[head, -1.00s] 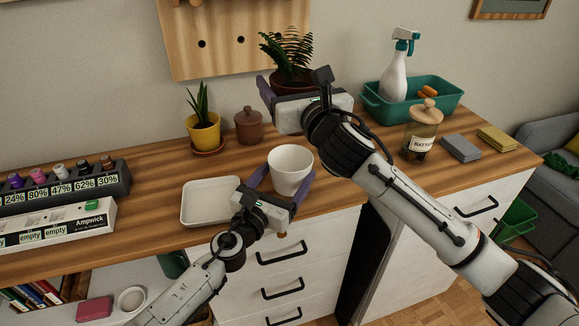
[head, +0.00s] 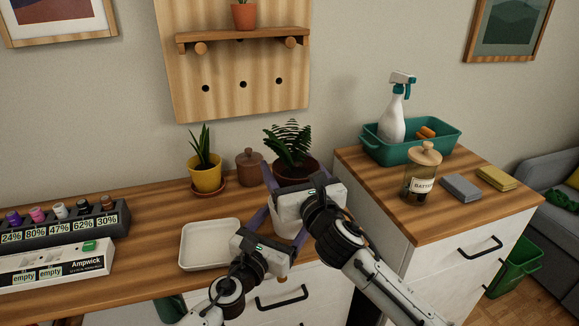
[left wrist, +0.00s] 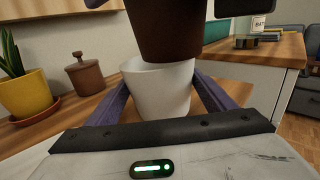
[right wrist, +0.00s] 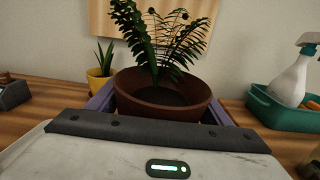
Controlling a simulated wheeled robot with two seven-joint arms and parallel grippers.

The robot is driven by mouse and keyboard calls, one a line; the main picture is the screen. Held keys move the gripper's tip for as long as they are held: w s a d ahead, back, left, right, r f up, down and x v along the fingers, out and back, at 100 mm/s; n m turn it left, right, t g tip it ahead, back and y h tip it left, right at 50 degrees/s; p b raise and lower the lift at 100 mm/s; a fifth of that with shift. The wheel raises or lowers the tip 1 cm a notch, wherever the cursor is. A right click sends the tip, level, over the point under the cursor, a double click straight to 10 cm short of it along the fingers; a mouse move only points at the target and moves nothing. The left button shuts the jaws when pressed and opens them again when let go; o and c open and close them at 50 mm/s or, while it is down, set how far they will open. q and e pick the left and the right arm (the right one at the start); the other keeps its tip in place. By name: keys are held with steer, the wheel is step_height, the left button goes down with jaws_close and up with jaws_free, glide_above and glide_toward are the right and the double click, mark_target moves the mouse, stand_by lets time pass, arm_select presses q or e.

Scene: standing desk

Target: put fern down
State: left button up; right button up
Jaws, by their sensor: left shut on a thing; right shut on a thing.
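The fern (head: 289,143) is a dark green plant in a brown pot. My right gripper (head: 294,180) is shut on its brown pot, which also fills the middle of the right wrist view (right wrist: 165,98). My left gripper (left wrist: 160,98) is shut on a white pot (left wrist: 160,90) at the desk. The fern's brown pot (left wrist: 165,28) is upright over the white pot's mouth, its base at about rim height. I cannot tell whether it touches or is inside. In the head view my right gripper hides most of the white pot.
A white tray (head: 184,258) lies left of the white pot. A yellow potted plant (head: 206,178) and a brown lidded jar (head: 249,167) stand behind. A higher cabinet on the right holds a teal bin (head: 440,150), a spray bottle (head: 392,120) and a battery jar (head: 421,178).

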steer(key=shift+f, duration=0.15)
steer(key=o, duration=1.5)
steer(key=shift+f, duration=0.15)
steer(key=shift+o, duration=0.2)
steer(key=shift+r, duration=0.4)
arm_select(q)
steer(key=shift+r, duration=0.1)
arm_select(e)
steer(key=v, duration=1.2)
arm_select(q)
steer(key=o, duration=1.2)
steer(key=shift+c, duration=0.2)
